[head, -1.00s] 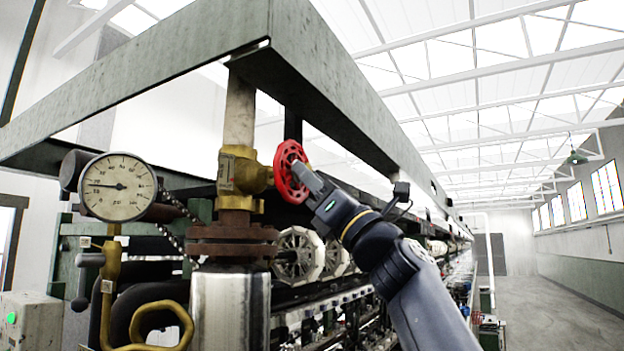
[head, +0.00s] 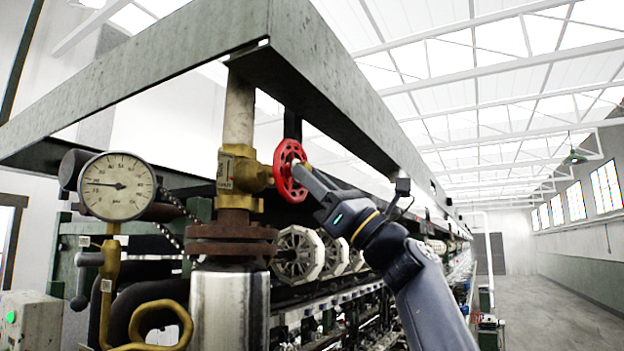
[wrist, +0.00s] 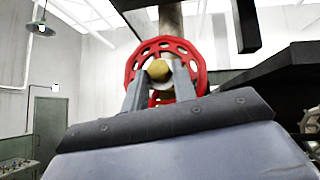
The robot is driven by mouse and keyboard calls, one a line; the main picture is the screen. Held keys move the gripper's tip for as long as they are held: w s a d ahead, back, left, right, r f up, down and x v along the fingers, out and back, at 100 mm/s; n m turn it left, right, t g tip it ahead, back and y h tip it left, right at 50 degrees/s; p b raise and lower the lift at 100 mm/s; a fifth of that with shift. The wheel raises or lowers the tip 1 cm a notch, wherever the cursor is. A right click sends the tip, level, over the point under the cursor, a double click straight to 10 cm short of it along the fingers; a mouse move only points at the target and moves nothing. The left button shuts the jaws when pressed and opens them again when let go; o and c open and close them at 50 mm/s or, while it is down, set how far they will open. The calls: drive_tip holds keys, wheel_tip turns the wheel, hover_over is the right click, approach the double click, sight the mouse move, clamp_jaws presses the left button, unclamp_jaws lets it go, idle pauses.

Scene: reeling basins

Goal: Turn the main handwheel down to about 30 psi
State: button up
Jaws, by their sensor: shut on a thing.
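The red handwheel (head: 283,178) sits on the brass valve (head: 240,172) on a vertical pipe. It also shows in the wrist view (wrist: 134,68), with its brass hub (wrist: 158,70) between my two fingers. My gripper (head: 303,174) reaches it from the right and is shut on it; in the wrist view my gripper (wrist: 160,82) has one finger on each side of the hub. The exact contact is partly hidden. The round white pressure gauge (head: 117,197) stands left of the valve. Its dark needle points left and slightly up; the small numbers are hard to read.
A green steel beam (head: 330,95) runs just above the wheel and arm. A rusty flange (head: 232,245) and a bright metal cylinder (head: 231,305) are below the valve. White reels (head: 298,254) lie behind. The aisle floor (head: 560,290) at right is clear.

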drive_tip(key=shift+w+d+n+g+y, duration=0.1)
drive_tip(key=shift+n+g+y, duration=0.1)
drive_tip(key=shift+n+g, duration=0.85)
drive_tip(key=shift+w+n+g+y, duration=0.1)
drive_tip(key=shift+n+g+y, duration=0.1)
drive_tip(key=shift+n+g, duration=0.85)
drive_tip(key=shift+n+g, duration=0.4)
drive_tip(key=shift+n, duration=0.2)
drive_tip(key=o, duration=0.9)
drive_tip(key=shift+s, duration=0.1)
drive_tip(key=b+v, duration=0.5)
drive_tip(key=v, duration=0.5)
drive_tip(key=shift+d+f, duration=0.3)
